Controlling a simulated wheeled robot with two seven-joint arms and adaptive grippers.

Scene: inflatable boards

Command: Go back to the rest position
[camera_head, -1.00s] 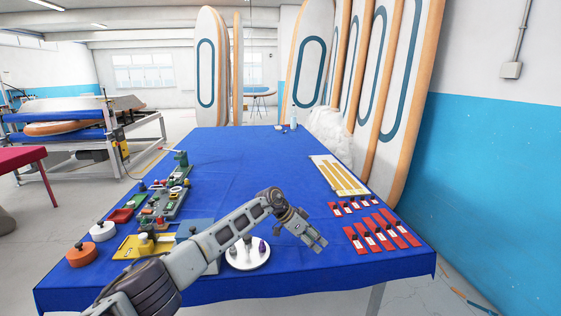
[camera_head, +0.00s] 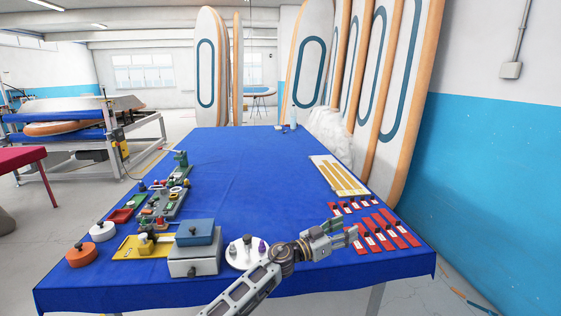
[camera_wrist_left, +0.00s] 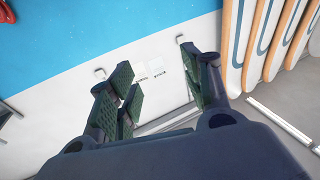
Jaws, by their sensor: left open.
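My left gripper (camera_head: 343,236) is over the front right part of the blue-covered table (camera_head: 250,185), close to the rows of red tags. Its arm comes in from the bottom edge of the head view. In the left wrist view the fingers of the left gripper (camera_wrist_left: 160,90) are spread apart with nothing between them. That view looks past them at the blue and white wall and the boards. My right gripper does not show.
Several red tags (camera_head: 380,239) lie at the right front, with a white panel with yellow strips (camera_head: 339,174) behind them. A white round plate (camera_head: 235,262), a grey-blue box (camera_head: 194,262), a yellow tray (camera_head: 128,247) and orange (camera_head: 82,258) and white discs stand left. The table's middle is clear.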

